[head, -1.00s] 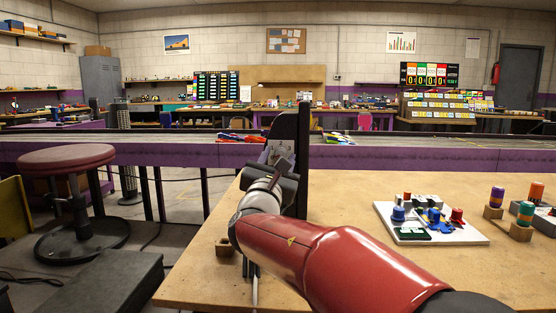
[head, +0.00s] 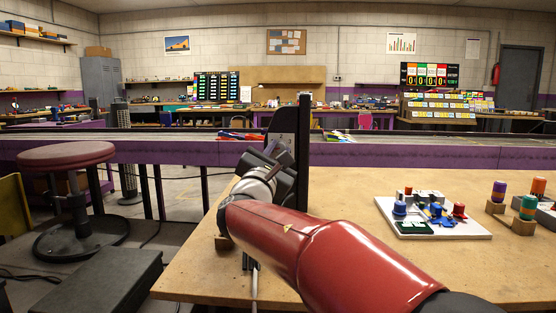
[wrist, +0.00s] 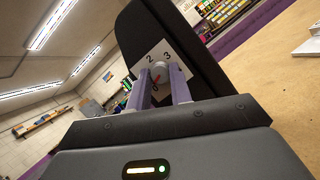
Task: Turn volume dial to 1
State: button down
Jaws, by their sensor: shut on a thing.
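The volume dial (wrist: 160,74) is a small grey knob with a red mark, on a white plate (wrist: 149,61) numbered 2 and 3 in the wrist view. A further figure low by the knob is partly covered. The plate is fixed to a black upright panel (wrist: 188,47), which also shows in the head view (head: 303,150). My gripper (wrist: 160,80) is shut on the dial, with one pale purple finger on each side. The red mark is at the knob's lower left in the tilted wrist picture; its exact setting is unclear. In the head view my arm hides the dial.
The panel stands at the wooden table's (head: 350,200) far left part. A white board (head: 445,232) with coloured knobs lies on the right, beside wooden blocks with coloured cylinders (head: 498,191). A purple-sided track (head: 400,155) runs behind. The table between panel and board is clear.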

jog(key=m+g+h+b, duration=0.1)
jog(key=m, duration=0.2)
jog(key=m+g+h+b, duration=0.1)
jog(key=m, duration=0.2)
jog(key=shift+a, duration=0.15)
jog(key=shift+r+m+g+h, duration=0.15)
jog(key=shift+m+g, duration=0.35)
jog(key=shift+m, duration=0.8)
jog(key=shift+r+m+g+h, duration=0.1)
jog(key=shift+m+g+h, duration=0.3)
jog(key=shift+m, duration=0.9)
jog(key=c, duration=1.3)
grip_release()
jog(key=shift+o, duration=0.2)
jog(key=r+v, duration=0.1)
jog(key=v, duration=0.6)
jog(key=shift+s+a+f+b, duration=0.2)
jog(key=shift+s+f+b, duration=0.2)
jog(key=shift+b, duration=0.05)
